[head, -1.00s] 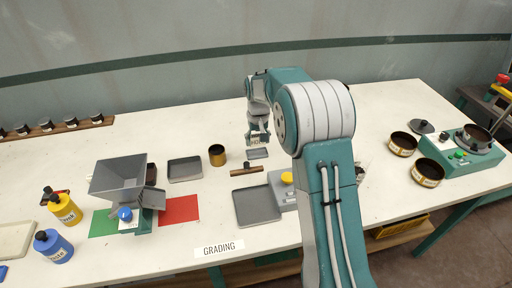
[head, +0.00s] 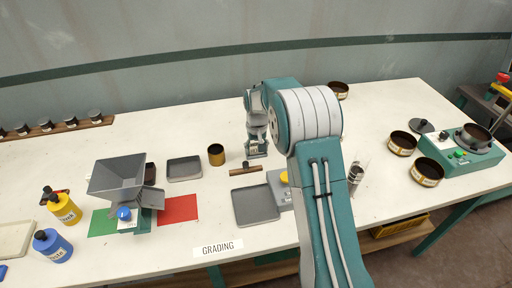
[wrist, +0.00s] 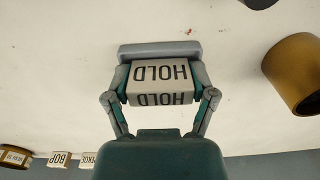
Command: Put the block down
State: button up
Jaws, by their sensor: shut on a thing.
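My gripper (head: 256,149) is at the back middle of the white table. In the wrist view my gripper (wrist: 161,84) is shut on a pale block (wrist: 160,71) marked HOLD, with one finger on each side. A small grey tray (wrist: 160,48) shows right beside the block, partly covered by it in that view. In the head view my gripper hides most of the block and the tray. I cannot tell whether the block touches the tray.
A brass cup (head: 216,154) and a wooden-handled scraper (head: 246,169) are near my gripper. A larger grey tray (head: 255,204) lies in front. A grey hopper (head: 118,174) stands left; round sieves (head: 402,143) stand right. The table behind the cup is clear.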

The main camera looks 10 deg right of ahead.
jog(key=shift+f, duration=0.15)
jog(key=o, duration=0.8)
jog(key=shift+o, duration=0.2)
